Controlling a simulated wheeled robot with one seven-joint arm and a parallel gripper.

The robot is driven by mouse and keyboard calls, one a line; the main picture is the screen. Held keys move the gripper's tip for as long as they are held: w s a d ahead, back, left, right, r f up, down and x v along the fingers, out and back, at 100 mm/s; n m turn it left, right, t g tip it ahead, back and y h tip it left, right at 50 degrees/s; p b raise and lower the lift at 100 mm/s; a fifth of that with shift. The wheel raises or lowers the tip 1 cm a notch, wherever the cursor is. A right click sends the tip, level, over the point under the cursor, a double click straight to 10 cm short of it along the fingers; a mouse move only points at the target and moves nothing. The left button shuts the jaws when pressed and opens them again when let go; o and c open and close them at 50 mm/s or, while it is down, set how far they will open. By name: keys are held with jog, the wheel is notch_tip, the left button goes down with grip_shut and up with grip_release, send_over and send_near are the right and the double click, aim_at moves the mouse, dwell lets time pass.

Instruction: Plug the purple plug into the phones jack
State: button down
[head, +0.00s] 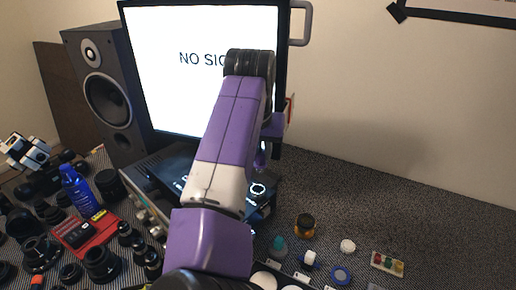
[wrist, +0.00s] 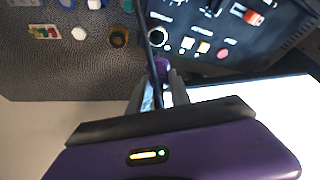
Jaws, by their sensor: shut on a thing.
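A purple plug (wrist: 161,68) sits between the fingertips of my gripper (wrist: 158,88), which is shut on it in the wrist view. A thin black cable (wrist: 146,25) runs past the plug and up out of view. A dark device panel (wrist: 215,30) is just beyond the plug, with a white-ringed round socket (wrist: 159,38) close to the plug's tip. The labels are too blurred to tell for sure whether this is the phones jack. Whether the plug touches the panel is unclear.
A lit monitor (head: 180,60) stands behind the device, with a speaker (head: 105,95) at its left. Camera lenses (head: 100,262) and a blue bottle (head: 80,190) crowd the left. Small jars and rings (head: 305,224) lie at front right. The table's right side is mostly clear.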

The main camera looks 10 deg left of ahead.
aim_at(258, 171)
jog(key=shift+a+r, duration=0.15)
jog(key=shift+a, duration=0.2)
notch_tip(258, 171, down, 6)
jog(key=b, duration=0.5)
jog(key=shift+r, duration=0.2)
jog(key=shift+d, duration=0.1)
jog(key=shift+s+p, duration=0.1)
jog(key=shift+p, duration=0.35)
dwell(0.4)
jog(key=shift+f, duration=1.6)
dwell(1.4)
jog(key=c, duration=1.1)
grip_release()
